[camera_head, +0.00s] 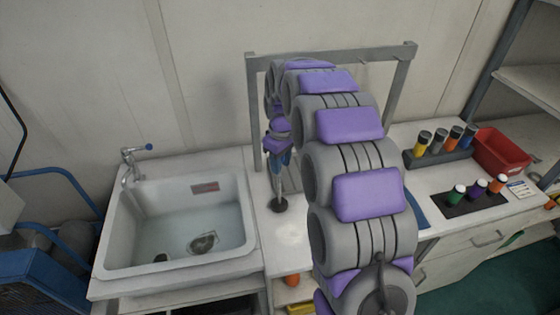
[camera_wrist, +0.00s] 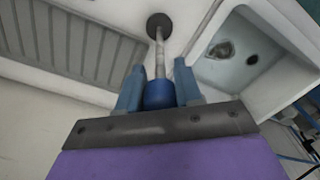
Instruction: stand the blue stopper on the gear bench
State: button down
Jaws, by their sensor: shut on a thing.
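My gripper (camera_head: 279,160) is shut on the blue stopper, its fingers on either side of the blue grip (camera_wrist: 160,96) in the wrist view. A thin grey stem runs from the grip to a dark round foot, and the stopper (camera_head: 279,204) hangs about upright with the foot lowest. The foot is over the pale worktop (camera_head: 292,236) just right of the sink, at or very near the surface; I cannot tell if they touch. I take this worktop for the gear bench. My arm hides part of it.
The white sink (camera_head: 247,225) with a drain (camera_head: 204,243) lies left of the stopper. A grey frame (camera_head: 252,110) stands behind. At right are a rack of capped bottles (camera_head: 437,157), a dark mat (camera_head: 467,204) with several bottles and a red bin (camera_head: 503,150).

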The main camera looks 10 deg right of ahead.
jog(key=shift+f, duration=0.35)
dwell(0.4)
jog(key=c, duration=0.7)
grip_release()
jog(key=shift+o, duration=0.6)
jog(key=o, duration=0.5)
jog(key=shift+c, duration=0.2)
jog(key=shift+r, duration=0.1)
jog(key=shift+r+p, duration=2.35)
jog(key=shift+r, duration=2.05)
jog(key=shift+s, duration=0.15)
